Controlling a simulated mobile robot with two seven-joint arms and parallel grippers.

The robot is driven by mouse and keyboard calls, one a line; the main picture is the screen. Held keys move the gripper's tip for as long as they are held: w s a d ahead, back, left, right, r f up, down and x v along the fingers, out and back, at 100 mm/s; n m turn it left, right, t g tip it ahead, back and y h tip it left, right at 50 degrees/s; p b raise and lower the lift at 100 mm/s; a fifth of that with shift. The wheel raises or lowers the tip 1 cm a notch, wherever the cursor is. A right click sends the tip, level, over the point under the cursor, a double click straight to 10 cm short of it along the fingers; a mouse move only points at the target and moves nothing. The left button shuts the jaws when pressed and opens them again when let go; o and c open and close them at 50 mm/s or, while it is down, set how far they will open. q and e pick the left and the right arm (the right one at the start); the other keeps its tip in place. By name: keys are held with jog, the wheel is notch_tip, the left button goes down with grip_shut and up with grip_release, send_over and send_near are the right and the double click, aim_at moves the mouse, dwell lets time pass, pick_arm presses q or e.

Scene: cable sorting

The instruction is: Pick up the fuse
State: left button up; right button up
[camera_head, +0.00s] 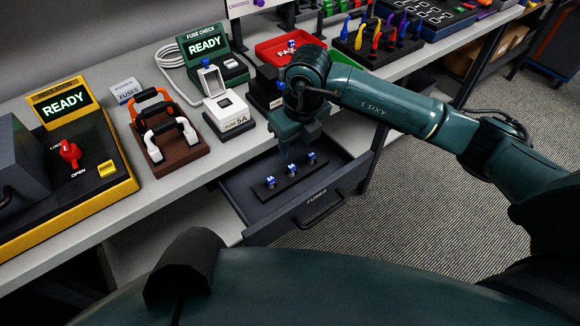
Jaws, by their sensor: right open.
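Several small blue-and-white fuses stand in a row on a black strip (290,180) inside the open drawer labelled FUSES (317,197). They are the near-left fuse (270,182), the middle fuse (292,168) and the far-right fuse (312,157). My right gripper (300,147) points down above the back of the drawer, open and apart from the fuses, with nothing visible between its fingers. Another blue-and-white piece (291,45) shows at the red FAIL tray (268,50). My left gripper is out of view.
On the bench above the drawer are a white FUSE 5A box (228,114), a green FUSE CHECK unit reading READY (208,45), a brown stand with orange and white handles (170,155) and a yellow unit with a red knob (69,151). The bench edge borders the drawer.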

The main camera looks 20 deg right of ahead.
aim_at(292, 166)
jog(key=f, duration=0.2)
jog(key=w+f, duration=0.1)
jog(key=f, duration=0.5)
jog(key=shift+w+a+f+p, duration=0.15)
jog(key=shift+f+p, duration=0.1)
jog(key=shift+p, duration=0.1)
jog(key=shift+c, duration=0.4)
grip_shut()
